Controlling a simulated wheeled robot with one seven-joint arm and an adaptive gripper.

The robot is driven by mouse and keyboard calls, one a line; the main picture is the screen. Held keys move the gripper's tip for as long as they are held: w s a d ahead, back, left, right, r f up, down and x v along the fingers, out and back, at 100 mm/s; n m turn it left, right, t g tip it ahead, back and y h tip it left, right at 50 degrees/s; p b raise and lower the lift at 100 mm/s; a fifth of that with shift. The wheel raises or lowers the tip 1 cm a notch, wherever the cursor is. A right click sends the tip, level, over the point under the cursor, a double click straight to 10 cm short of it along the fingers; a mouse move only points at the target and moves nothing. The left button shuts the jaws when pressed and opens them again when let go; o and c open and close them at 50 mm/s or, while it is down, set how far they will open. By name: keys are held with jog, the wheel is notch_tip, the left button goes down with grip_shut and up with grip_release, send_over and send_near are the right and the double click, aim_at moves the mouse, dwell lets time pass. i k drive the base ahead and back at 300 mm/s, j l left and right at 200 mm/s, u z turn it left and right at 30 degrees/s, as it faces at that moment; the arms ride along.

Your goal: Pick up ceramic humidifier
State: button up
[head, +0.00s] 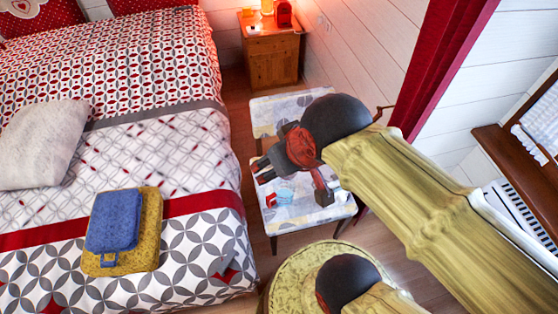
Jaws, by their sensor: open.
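My gripper (259,172) is open, with its dark fingers pointing left over a chair (300,213) beside the bed. A small light-blue and white object (285,193) sits on the chair seat, just below and right of the fingertips in the picture. A small reddish item (271,200) shows beside it. I cannot tell for sure whether the light-blue object is the ceramic humidifier. The gripper looks apart from it and holds nothing that I can see. My wrist and arm hide part of the seat and chair back.
The bed (150,160) fills the left side, with a blue folded item (113,220) on a yellow one (150,235). A wooden nightstand (272,62) stands at the back, bearing a lamp and a red object (284,14). A red curtain (435,70) hangs at the right.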

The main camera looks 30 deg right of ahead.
aim_at(340, 194)
jog(key=z, duration=1.45)
